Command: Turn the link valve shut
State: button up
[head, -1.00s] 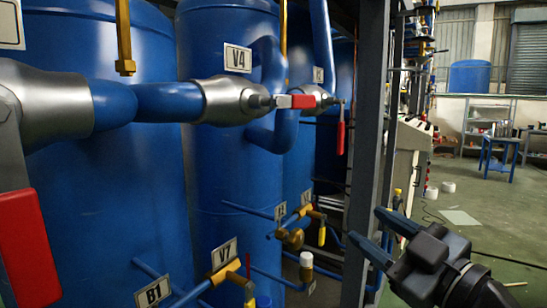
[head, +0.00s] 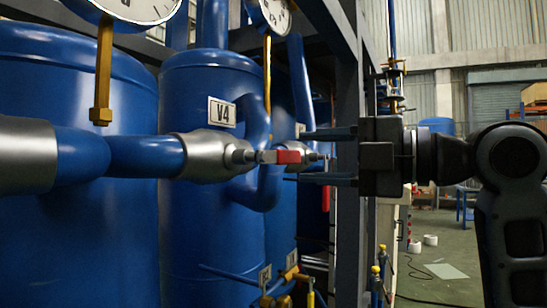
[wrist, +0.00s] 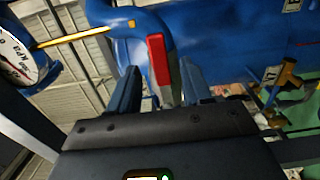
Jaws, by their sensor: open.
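The valve labelled V4 (head: 205,157) is a silver valve on the thick blue pipe running along the tanks. Its red lever handle (head: 288,157) lies about level in the head view, pointing right. My gripper (head: 294,157) is open, with one finger above and one below the handle in that view. In the wrist view the red handle (wrist: 158,66) shows between the two fingertips. I cannot tell whether either finger touches it. Nothing is visibly held. Which valve is the link valve is not marked.
Another valve with a hanging red handle (head: 326,197) is close behind my fingers. A dark steel post (head: 346,240) stands beside the gripper. Pressure gauges (head: 275,14) sit above. Small brass valves (head: 290,275) are below. Open floor (head: 445,245) lies to the right.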

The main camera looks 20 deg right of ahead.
aim_at(292, 157)
jog(key=p+x, duration=0.1)
jog(key=x, duration=0.5)
jog(key=shift+w+a, duration=0.2)
jog(key=shift+w, duration=0.05)
jog(key=shift+c, duration=0.3)
grip_shut()
